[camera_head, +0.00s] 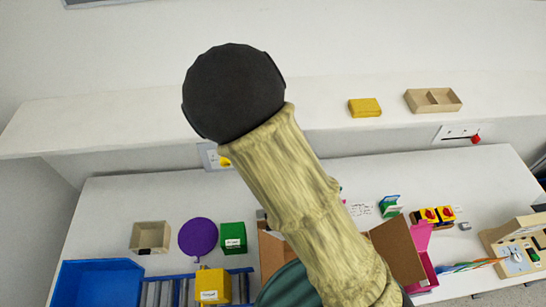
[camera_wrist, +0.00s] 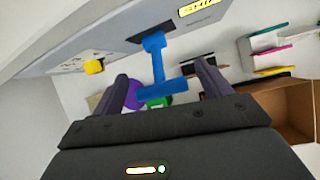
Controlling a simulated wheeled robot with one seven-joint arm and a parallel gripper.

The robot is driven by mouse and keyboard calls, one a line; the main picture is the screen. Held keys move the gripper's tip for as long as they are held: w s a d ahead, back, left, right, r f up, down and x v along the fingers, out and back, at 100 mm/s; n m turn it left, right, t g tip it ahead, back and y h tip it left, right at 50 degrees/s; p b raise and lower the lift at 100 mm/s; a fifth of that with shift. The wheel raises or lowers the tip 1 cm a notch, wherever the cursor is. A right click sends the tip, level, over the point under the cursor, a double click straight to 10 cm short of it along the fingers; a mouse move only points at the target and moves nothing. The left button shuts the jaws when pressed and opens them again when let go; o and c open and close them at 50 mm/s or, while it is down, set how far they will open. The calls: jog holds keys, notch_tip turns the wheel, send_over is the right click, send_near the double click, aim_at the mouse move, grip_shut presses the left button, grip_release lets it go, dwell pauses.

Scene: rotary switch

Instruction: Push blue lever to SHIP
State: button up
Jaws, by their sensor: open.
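The blue lever (camera_wrist: 155,62) shows in the wrist view, standing out from a dark plate on the pale wall. It ends in a blue crossbar handle (camera_wrist: 160,89). A yellow label reading SHIP (camera_wrist: 199,8) is above and to the right of the lever's base. My gripper (camera_wrist: 163,84) is open, with one dark finger on each side of the handle. The handle appears between the fingers; I cannot tell whether either touches it. In the head view my arm covers the middle, and neither the lever nor the gripper can be seen.
A yellow wall knob (camera_wrist: 94,66) is left of the lever. Below stand an open cardboard box (camera_head: 400,250), a purple disc (camera_head: 198,238), a green box (camera_head: 233,236) and a blue bin (camera_head: 95,285). A white shelf (camera_head: 60,127) juts out above the table.

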jog(key=v, duration=1.3)
jog(key=shift+r+p, duration=0.3)
jog(key=shift+w+d, duration=0.1)
jog(key=shift+w, duration=0.05)
